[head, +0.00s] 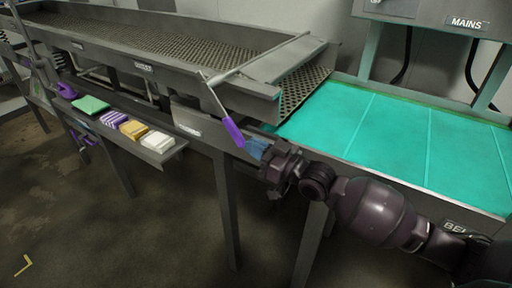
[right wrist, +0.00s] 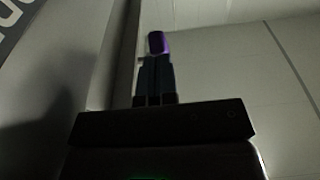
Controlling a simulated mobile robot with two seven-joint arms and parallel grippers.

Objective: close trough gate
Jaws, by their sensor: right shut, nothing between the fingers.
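The metal trough (head: 120,52) has a perforated floor and runs from the upper left to the middle. A plain plate crosses its right end and looks like the gate (head: 280,60); I cannot tell how far open it is. A lever with a purple grip (head: 232,131) hangs down at the trough's front side. My right gripper (head: 254,147) is shut and empty beside the lower end of this grip. In the right wrist view the purple grip (right wrist: 157,42) shows just beyond the fingertips (right wrist: 155,58); contact is unclear. My left gripper is not in view.
A teal belt (head: 390,135) lies right of the trough, below a perforated chute (head: 302,90). A low shelf (head: 172,153) holds several coloured folded cloths or pads. Metal legs (head: 227,210) stand below the trough. A grey box marked MAINS (head: 430,12) hangs upper right.

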